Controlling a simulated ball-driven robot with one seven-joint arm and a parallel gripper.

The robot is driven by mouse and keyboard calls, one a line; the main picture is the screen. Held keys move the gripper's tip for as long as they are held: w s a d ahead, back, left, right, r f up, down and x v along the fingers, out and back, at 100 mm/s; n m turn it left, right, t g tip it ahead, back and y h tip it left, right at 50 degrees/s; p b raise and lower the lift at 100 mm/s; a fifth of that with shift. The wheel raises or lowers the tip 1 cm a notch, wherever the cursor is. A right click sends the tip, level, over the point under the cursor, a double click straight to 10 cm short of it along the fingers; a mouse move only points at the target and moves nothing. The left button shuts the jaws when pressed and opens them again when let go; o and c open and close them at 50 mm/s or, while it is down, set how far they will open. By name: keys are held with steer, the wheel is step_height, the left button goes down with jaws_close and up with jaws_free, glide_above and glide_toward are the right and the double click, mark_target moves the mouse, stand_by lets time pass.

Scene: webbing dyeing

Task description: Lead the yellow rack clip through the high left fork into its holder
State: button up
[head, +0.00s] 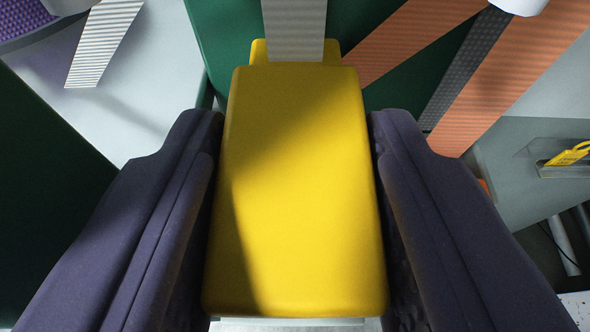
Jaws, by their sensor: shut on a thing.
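The yellow rack clip (300,190) fills the middle of the head view, a smooth yellow block with a narrower top end. A pale ribbed webbing strap (294,28) runs up from its top end. My gripper (296,215) has two dark purple padded fingers, one on each side of the clip, and is shut on it. A small yellow piece (568,155) sits in a grey bracket (568,171) at the right edge; I cannot tell whether that is the holder. I cannot make out the high left fork.
Orange ribbed straps (519,75) and a dark grey strap (466,67) slant across the upper right. Dark green panels (45,190) stand at the left and behind the clip. Another pale strap (103,42) and a purple roll (38,28) show at upper left.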

steer(key=shift+f+b, duration=1.15)
steer(key=shift+f, duration=2.45)
steer(key=o, duration=1.2)
steer(key=shift+c, duration=0.2)
steer(key=shift+s, duration=0.1)
steer(key=v, duration=0.7)
steer(key=shift+s+r, duration=0.15)
steer(key=shift+s, duration=0.1)
